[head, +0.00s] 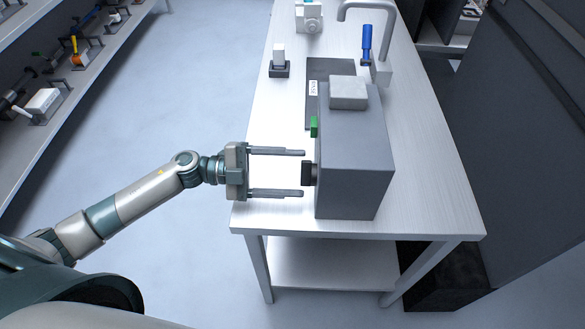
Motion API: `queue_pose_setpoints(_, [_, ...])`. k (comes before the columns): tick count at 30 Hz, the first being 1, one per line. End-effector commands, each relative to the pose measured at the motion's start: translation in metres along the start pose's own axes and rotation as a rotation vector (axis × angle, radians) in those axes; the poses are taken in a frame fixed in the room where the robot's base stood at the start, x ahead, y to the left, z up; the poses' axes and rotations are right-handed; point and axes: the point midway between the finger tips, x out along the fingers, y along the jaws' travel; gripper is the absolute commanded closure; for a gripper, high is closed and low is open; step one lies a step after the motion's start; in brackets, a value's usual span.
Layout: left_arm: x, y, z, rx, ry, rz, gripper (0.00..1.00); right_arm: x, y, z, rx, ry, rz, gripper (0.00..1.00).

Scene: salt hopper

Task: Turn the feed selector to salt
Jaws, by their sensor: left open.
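A grey box-shaped hopper (352,165) stands on the metal table, with a light grey block (348,92) on its top. A dark knob (307,174) sticks out of its left side, and I take it to be the feed selector. A green part (314,127) sits on the same side, farther back. The labels and the setting of the knob cannot be read. My left gripper (303,173) is open, its two fingers pointing right at the hopper. The knob lies at the fingertips, between their lines; whether they touch it I cannot tell. My right gripper is not in view.
The metal table (270,120) has clear room left of the hopper. Behind stand a small dark-based white item (279,65), a white device (308,16), a grey curved spout (383,45) and a blue-handled tool (367,42). A shelf (70,80) stands far left; a dark cabinet (510,130) is right.

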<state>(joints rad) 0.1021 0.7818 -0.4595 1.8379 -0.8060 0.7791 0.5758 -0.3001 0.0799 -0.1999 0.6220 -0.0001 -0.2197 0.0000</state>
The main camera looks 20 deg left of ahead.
Motion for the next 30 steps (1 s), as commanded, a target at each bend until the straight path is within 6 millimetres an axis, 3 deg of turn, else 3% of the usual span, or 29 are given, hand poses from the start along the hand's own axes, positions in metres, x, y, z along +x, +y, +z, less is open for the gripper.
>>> queue_pose_setpoints(12, [0.0061, 0.0004, 0.0001, 0.000, 0.000, 0.000, 0.34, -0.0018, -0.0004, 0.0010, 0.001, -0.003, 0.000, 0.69])
queue_pose_setpoints(17, [0.0060, 0.0005, 0.0000, 0.000, 0.000, 0.000, 0.73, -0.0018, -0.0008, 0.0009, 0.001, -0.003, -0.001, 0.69])
queue_pose_setpoints(18, [0.0060, 0.0005, 0.0000, 0.000, 0.000, 0.001, 0.76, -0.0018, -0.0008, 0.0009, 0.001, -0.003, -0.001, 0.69])
queue_pose_setpoints(30, [0.0060, 0.0022, 0.0004, 0.044, 0.001, 0.002, 0.76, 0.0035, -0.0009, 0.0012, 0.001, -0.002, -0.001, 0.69])
